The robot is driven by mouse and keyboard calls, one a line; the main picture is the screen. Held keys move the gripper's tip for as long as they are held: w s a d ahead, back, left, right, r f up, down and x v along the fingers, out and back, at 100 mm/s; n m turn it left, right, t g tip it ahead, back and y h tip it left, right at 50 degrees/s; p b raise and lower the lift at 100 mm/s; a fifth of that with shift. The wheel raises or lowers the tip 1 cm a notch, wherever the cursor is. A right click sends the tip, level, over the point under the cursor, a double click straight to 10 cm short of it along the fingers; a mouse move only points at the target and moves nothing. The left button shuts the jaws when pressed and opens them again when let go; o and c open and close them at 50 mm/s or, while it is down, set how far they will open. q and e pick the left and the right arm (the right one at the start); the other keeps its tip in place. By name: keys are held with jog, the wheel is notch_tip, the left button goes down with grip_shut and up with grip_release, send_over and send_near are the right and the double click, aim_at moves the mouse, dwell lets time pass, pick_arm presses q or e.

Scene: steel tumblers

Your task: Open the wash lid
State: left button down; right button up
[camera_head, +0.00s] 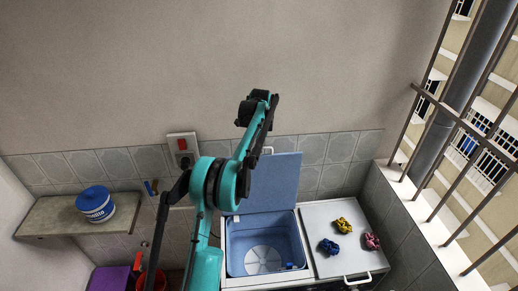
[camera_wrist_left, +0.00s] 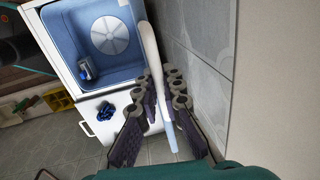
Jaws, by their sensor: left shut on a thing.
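The wash lid (camera_head: 275,185) is a blue panel standing up at the back of the open wash tub (camera_head: 265,248), with a pale handle on its top edge. In the left wrist view the lid (camera_wrist_left: 150,45) shows nearly edge-on. My left gripper (camera_wrist_left: 168,95) has its dark ribbed fingers on either side of the lid's edge and is shut on it. In the head view my teal arm rises in front of the lid's left side, and the fingertips are hard to make out there. My right gripper is in neither view.
A white lid with a handle (camera_head: 358,280) lies shut right of the tub, bearing blue (camera_head: 329,246), yellow (camera_head: 343,225) and pink (camera_head: 371,241) cloths. The tiled wall is close behind. Barred window at right.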

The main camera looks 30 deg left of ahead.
pick_arm(q)
jog(key=c, duration=1.6)
grip_release()
jog(key=shift+f, duration=0.1)
jog(key=r, duration=0.4)
jog(key=s+r, duration=0.1)
jog(key=r, duration=0.3)
jog(key=d+r, duration=0.1)
jog(key=r, duration=0.3)
jog(key=shift+s, duration=0.2)
jog(key=shift+f, duration=0.1)
